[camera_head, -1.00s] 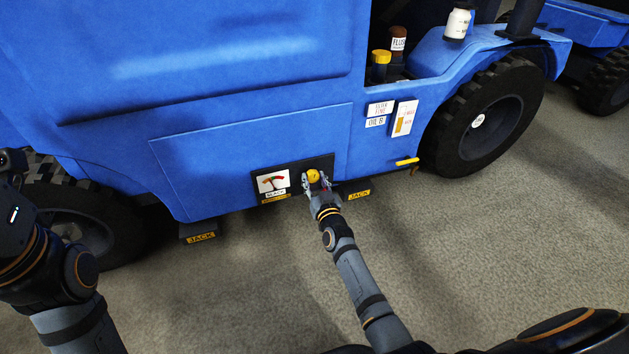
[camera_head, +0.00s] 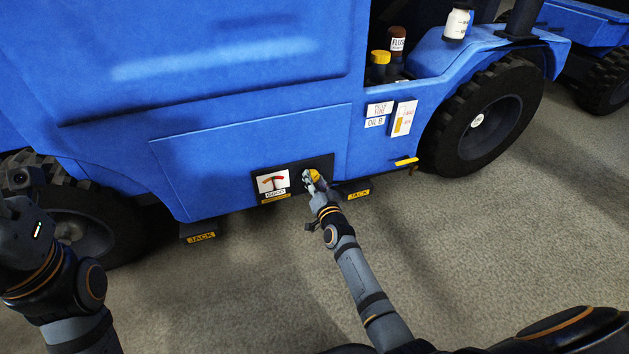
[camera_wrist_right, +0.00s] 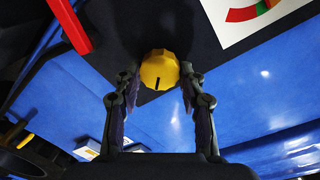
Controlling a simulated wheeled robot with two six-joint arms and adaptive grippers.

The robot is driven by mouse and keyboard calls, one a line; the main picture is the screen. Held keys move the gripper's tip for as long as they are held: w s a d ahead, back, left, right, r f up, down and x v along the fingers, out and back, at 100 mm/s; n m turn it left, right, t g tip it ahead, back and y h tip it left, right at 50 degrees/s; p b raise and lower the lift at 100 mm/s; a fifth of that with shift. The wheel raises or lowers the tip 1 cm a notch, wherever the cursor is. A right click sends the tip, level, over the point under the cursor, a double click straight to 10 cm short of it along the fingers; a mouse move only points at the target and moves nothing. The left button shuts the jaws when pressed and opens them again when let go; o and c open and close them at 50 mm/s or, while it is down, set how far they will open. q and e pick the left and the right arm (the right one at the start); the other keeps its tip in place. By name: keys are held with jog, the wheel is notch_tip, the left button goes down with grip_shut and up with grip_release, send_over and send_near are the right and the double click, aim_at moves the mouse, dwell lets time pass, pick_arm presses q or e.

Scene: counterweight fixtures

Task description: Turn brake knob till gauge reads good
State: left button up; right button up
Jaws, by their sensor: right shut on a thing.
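The yellow brake knob (camera_head: 315,175) sits on a black panel low on the blue vehicle's side. In the right wrist view the faceted knob (camera_wrist_right: 159,70) has a dark mark on its face pointing toward the gripper's palm. My right gripper (camera_head: 313,180) is shut on the knob, with one finger on each side of it. The white gauge (camera_head: 272,182) is left of the knob, with a red and green arc and a needle. The small plate under it (camera_head: 275,194) appears to read GOOD. My left arm shows at the left edge, but its fingers are out of view.
Yellow JACK labels (camera_head: 200,237) are along the vehicle's lower edge. A yellow handle (camera_head: 406,161) sticks out right of the panel, near the wheel (camera_head: 483,122). Bottles (camera_head: 397,42) stand on the ledge above. The floor in front is clear.

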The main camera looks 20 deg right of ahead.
dwell(0.4)
jog(key=o, duration=1.1)
jog(key=shift+o, duration=0.2)
jog(key=shift+s, duration=0.2)
jog(key=s, duration=1.1)
jog(key=shift+s+r, duration=0.15)
jog(key=shift+s, duration=0.2)
jog(key=shift+a, duration=0.1)
